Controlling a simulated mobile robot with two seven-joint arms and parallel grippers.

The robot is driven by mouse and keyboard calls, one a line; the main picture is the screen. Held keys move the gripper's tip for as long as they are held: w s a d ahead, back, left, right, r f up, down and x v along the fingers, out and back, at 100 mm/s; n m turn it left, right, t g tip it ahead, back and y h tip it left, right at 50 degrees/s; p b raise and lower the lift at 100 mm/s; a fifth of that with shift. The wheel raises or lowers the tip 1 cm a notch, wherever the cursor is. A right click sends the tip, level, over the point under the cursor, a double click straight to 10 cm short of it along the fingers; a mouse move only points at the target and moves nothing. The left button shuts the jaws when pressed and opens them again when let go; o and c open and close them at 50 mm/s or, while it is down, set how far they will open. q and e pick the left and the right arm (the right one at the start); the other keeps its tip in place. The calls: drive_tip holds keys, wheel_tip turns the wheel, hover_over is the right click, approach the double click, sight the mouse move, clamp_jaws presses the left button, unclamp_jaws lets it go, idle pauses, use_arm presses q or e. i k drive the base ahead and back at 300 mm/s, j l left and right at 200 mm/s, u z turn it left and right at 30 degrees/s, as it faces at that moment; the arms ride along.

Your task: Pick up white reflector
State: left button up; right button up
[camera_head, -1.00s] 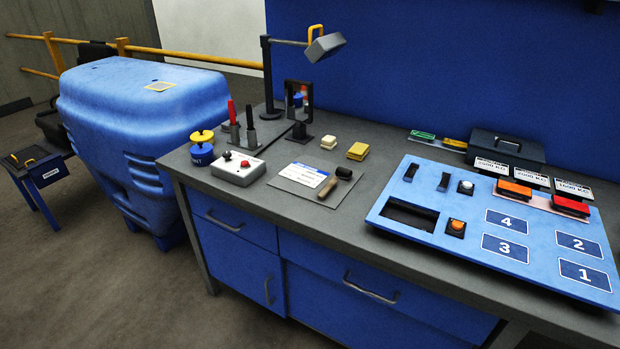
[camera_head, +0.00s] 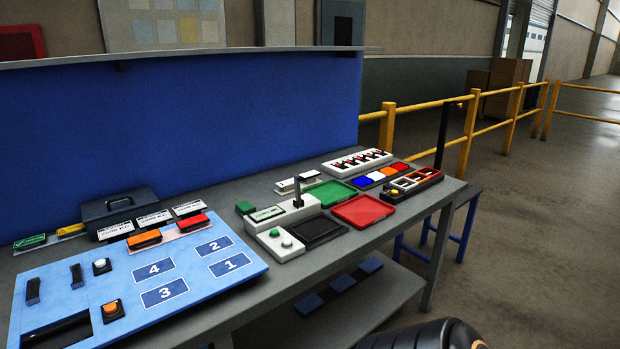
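A small white tile (camera_head: 376,176), which looks like the white reflector, lies in a row of coloured tiles at the right part of the workbench in the head view. A blue tile (camera_head: 363,181) is on its left, and an orange tile (camera_head: 387,172) and a red tile (camera_head: 399,167) are on its right. Neither gripper shows in the head view. A dark rounded part at the bottom edge appears to be mine, with no fingers visible.
A green tray (camera_head: 330,193) and a red tray (camera_head: 363,210) lie in front of the tiles. A black-framed tray (camera_head: 412,184) is to their right. A white switch panel (camera_head: 368,161) is behind. A blue numbered board (camera_head: 200,285) fills the left. Yellow railings (camera_head: 470,130) stand beyond.

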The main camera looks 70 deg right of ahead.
sight(311, 173)
drive_tip(key=z, duration=2.15)
drive_tip(key=i+l+z, duration=0.25)
drive_tip(key=i+l, duration=0.85)
drive_tip(key=l, duration=0.1)
